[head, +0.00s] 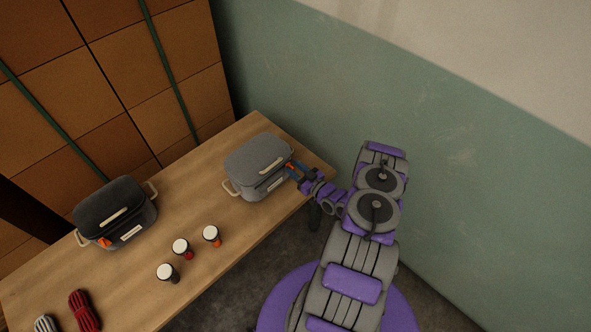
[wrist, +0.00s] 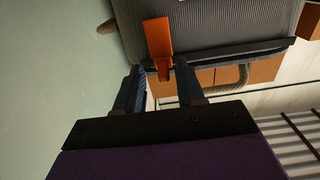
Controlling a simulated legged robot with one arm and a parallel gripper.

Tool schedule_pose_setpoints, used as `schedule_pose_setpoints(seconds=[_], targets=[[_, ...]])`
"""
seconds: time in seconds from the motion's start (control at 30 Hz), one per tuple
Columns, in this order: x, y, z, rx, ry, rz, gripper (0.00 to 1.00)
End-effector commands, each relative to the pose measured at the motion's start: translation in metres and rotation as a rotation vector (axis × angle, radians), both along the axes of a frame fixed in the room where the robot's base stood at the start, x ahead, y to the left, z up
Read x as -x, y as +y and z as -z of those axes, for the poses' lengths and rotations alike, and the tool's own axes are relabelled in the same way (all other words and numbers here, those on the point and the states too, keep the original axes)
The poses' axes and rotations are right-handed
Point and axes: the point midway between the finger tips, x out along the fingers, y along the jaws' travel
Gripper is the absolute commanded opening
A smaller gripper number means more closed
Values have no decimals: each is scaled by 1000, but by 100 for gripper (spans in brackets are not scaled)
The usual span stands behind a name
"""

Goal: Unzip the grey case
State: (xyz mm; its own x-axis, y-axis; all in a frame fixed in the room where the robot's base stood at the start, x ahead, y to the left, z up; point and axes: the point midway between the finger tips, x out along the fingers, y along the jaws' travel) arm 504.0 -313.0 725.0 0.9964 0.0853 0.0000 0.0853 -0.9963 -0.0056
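The grey case (head: 250,160) stands on the right part of the wooden table, with a light handle on its lid and loops at its ends. In the wrist view its ribbed grey side (wrist: 225,22) fills the top, with a dark seam band along it. An orange zipper pull (wrist: 158,42) hangs at that band. My gripper (wrist: 160,68) is open, its two blue fingers apart on either side of the pull's lower end, with gaps visible. In the head view my gripper (head: 292,170) is at the case's right end, beside the orange pull.
A dark case (head: 112,200) with an orange tab stands on the table (head: 215,277) at left. Red (head: 83,310) and pale rope bundles (head: 45,324) lie at lower left. A green wall (head: 450,150) rises at right.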

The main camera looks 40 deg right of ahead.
Motion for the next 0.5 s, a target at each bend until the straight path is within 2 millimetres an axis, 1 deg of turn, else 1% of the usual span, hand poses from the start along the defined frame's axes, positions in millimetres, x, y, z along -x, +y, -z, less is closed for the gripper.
schedule_pose_setpoints(seconds=[0.07,0.43,0.5], targets=[[0,1,-1,1,0,0,37],[0,1,-1,1,0,-1,2],[0,0,0,1,0,0,0]])
